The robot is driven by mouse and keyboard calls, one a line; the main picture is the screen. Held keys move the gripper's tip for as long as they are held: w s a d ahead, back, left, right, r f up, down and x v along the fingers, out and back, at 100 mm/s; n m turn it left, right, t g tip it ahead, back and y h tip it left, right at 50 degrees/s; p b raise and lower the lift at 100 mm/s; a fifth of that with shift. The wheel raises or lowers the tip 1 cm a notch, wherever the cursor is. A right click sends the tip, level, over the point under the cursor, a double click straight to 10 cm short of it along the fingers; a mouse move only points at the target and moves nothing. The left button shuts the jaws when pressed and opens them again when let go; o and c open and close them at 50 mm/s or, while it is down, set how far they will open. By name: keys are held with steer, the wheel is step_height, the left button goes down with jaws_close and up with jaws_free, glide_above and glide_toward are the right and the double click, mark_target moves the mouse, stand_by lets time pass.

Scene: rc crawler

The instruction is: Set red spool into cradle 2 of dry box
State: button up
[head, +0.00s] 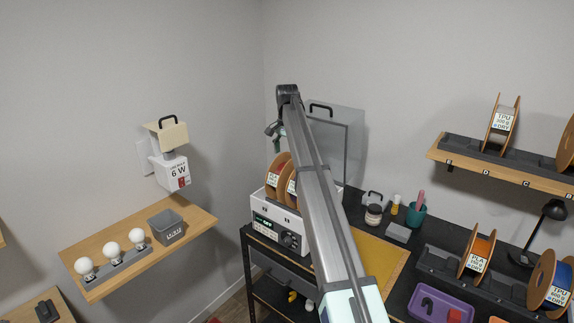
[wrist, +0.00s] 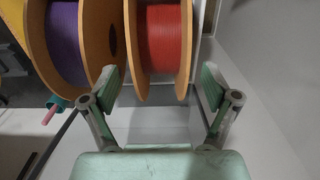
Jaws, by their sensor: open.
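The red spool (wrist: 163,40), with tan flanges, is straight ahead in the wrist view. My gripper (wrist: 160,88) is open, its fingers on either side of the spool's lower edge; contact cannot be told. A purple spool (wrist: 70,40) stands just left of the red one. In the head view my gripper (head: 274,131) hangs above the white dry box (head: 278,221), where two tan-flanged spools stand side by side. The left one (head: 274,180) is under my gripper; the other (head: 291,189) is partly behind my arm. The cradles and their numbers are hidden.
The dry box's clear lid (head: 340,135) stands raised behind it. A dark bench (head: 395,268) holds a jar, a teal cup and a purple tray (head: 440,304). More spools stand on racks at right. A wooden shelf (head: 190,222) with bulbs is at left.

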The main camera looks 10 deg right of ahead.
step_height(320, 180, up, 8)
steer(key=b, duration=0.3)
steer(key=shift+r, duration=0.15)
stand_by(0.5)
